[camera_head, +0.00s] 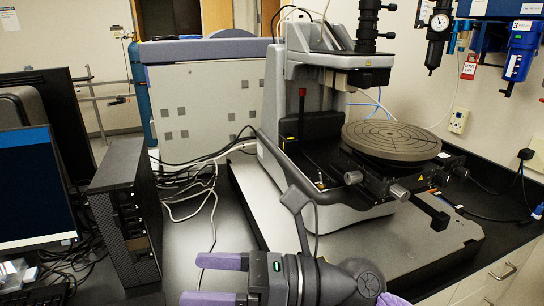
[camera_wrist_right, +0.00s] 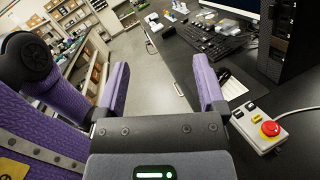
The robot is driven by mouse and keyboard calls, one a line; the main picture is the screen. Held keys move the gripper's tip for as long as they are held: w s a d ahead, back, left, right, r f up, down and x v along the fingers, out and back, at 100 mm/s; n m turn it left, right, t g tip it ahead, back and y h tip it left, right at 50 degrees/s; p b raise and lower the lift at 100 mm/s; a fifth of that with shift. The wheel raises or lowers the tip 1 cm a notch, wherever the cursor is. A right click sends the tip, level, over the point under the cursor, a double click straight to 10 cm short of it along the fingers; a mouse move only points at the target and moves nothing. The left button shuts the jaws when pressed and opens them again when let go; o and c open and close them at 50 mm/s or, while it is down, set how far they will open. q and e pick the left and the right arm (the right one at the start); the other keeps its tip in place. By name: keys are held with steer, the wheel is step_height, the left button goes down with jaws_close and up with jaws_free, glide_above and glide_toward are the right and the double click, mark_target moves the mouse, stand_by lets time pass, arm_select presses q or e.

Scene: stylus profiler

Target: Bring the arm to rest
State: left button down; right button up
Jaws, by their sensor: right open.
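My right gripper (camera_head: 193,279) reaches in from the bottom of the head view with its two purple fingers pointing left. The fingers are apart and nothing shows between them. The right wrist view also shows this gripper (camera_wrist_right: 160,78) open and empty, with floor and the desk edge beyond it. In the head view it is in front of the stylus profiler (camera_head: 310,85), apart from its round dark stage (camera_head: 391,141). My left gripper is not in view.
A black computer tower (camera_head: 122,215) and a monitor (camera_head: 35,190) stand at the left. Loose cables (camera_head: 212,195) lie behind my gripper. The right wrist view shows a box with a red button (camera_wrist_right: 270,128) and a keyboard (camera_wrist_right: 205,42) on the desk.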

steer(key=w+d+r+m+t+h, duration=0.1)
steer(key=w+d+m+t+h, duration=0.2)
steer(key=m+t, duration=0.8)
steer(key=w+d+r+m+t+h, duration=0.1)
steer(key=w+d+m+t, duration=0.2)
steer(key=d+m+t, duration=0.8)
steer(key=d+f+m+g+h, duration=0.2)
steer(key=f+m+h, duration=0.45)
steer(key=m, duration=0.35)
steer(key=d+f+m+g+h, duration=0.2)
steer(key=f+m+g+h, duration=0.1)
steer(key=f+m+h, duration=0.45)
steer(key=s+d+f+m+g+h, duration=0.1)
steer(key=s+d+f+m+g, duration=0.2)
steer(key=s+f+m+g, duration=1.15)
steer(key=s+f+n+b, duration=0.2)
steer(key=s+f+n, duration=0.15)
steer(key=f, duration=0.85)
steer(key=s+f+n+b, duration=0.2)
steer(key=s+f, duration=0.2)
steer(key=f, duration=0.8)
steer(key=s+d+f+g+b, duration=0.1)
steer(key=s+d+f+b, duration=0.1)
steer(key=s+f, duration=0.9)
steer(key=shift+s+d, duration=0.15)
steer(key=shift+d, duration=0.55)
